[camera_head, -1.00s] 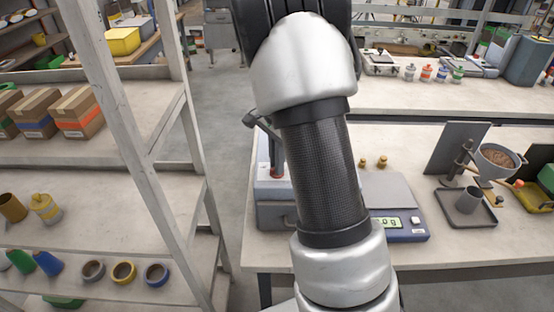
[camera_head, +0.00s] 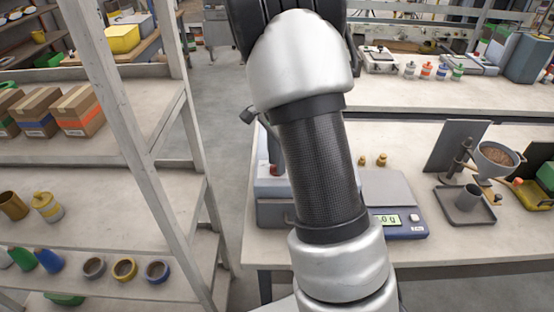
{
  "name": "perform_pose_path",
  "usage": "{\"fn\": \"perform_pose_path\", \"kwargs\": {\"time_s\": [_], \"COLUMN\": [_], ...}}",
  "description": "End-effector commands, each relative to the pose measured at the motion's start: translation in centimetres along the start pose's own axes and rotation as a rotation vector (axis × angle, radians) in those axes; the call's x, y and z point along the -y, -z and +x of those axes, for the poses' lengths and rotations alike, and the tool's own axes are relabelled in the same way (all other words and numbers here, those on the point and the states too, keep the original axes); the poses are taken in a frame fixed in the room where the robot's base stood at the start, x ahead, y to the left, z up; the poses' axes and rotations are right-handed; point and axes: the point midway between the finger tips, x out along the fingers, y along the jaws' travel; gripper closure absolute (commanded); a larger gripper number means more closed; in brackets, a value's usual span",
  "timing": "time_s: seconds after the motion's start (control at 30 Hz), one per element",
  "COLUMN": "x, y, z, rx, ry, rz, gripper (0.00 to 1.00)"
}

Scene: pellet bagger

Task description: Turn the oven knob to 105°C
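No oven, knob or temperature marking can be made out in this view. My arm fills the middle of the picture, and my gripper is not visible. A grey box-shaped device (camera_head: 272,188) with a red part stands on the bench just left of my arm, and my arm hides much of it. A dark-ended lever (camera_head: 247,116) shows above it at the upper left. I cannot tell whether anything touches it.
A scale (camera_head: 401,226) with a lit display sits right of my arm, with two small brass weights (camera_head: 371,161) behind it. A funnel (camera_head: 494,163) of pellets stands further right. White shelving (camera_head: 150,130) rises close on the left.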

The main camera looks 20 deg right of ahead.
Motion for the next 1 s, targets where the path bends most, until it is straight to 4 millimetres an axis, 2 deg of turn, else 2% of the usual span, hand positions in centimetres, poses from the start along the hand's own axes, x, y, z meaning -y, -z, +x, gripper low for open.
{"fn": "perform_pose_path", "kwargs": {"time_s": [0.23,0.37,0.47,0.8,1.0], "x": [-0.1,0.0,0.1,0.1,0.0], "y": [0.0,-0.1,0.0,0.0,0.0], "z": [0.0,-0.9,-2.5,-10.8,-14.9], "rx": [0.001,0.001,0.0,0.0,0.0], "ry": [-0.002,0.0,0.002,0.004,0.002], "rz": [-0.001,-0.001,-0.001,-0.001,0.0], "gripper": [0.72,0.72,0.72,0.72,0.72]}}
